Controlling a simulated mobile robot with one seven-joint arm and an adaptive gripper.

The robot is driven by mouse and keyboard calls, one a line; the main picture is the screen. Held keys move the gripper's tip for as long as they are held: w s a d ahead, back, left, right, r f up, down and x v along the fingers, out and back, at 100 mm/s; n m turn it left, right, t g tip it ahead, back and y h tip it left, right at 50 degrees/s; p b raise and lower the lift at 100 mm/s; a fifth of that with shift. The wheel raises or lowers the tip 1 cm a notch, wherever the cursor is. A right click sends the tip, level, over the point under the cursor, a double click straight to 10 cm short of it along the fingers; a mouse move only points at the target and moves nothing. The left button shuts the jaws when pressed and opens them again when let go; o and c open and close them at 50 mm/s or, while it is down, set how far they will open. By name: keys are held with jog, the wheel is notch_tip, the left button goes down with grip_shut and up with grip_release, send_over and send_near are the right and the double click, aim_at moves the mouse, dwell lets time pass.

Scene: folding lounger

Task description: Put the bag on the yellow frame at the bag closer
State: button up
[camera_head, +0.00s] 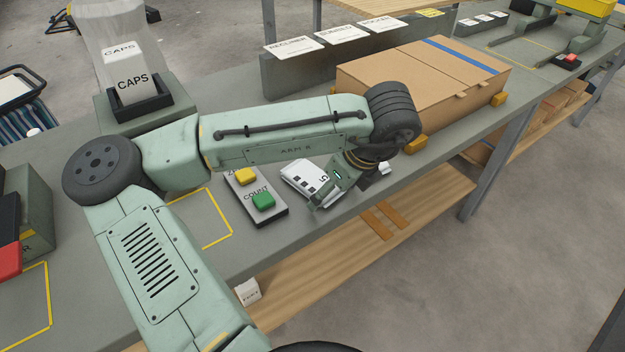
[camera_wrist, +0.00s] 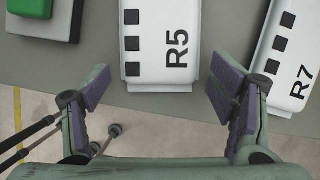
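A white bag-like packet marked R5 (camera_head: 305,182) lies flat on the grey bench; it also shows in the wrist view (camera_wrist: 160,40). My gripper (camera_head: 328,192) is over its near end. In the wrist view my gripper (camera_wrist: 160,88) is open, its purple pads apart on either side of the R5 packet's near end, with nothing held. A second white packet, R7 (camera_wrist: 288,55), lies to the right. A yellow frame outline (camera_head: 231,222) is on the bench left of the button box. Another yellow frame outline (camera_head: 48,300) is at the lower left, near a partly hidden grey-green device (camera_head: 37,215).
A button box (camera_head: 268,215) with yellow and green buttons stands left of R5. A cardboard box (camera_head: 420,85) is behind my wrist. A CAPS dispenser (camera_head: 135,100) stands at the back left. A wooden shelf (camera_head: 340,265) runs below the bench.

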jog(key=c, duration=1.2)
jog(key=shift+o, duration=0.2)
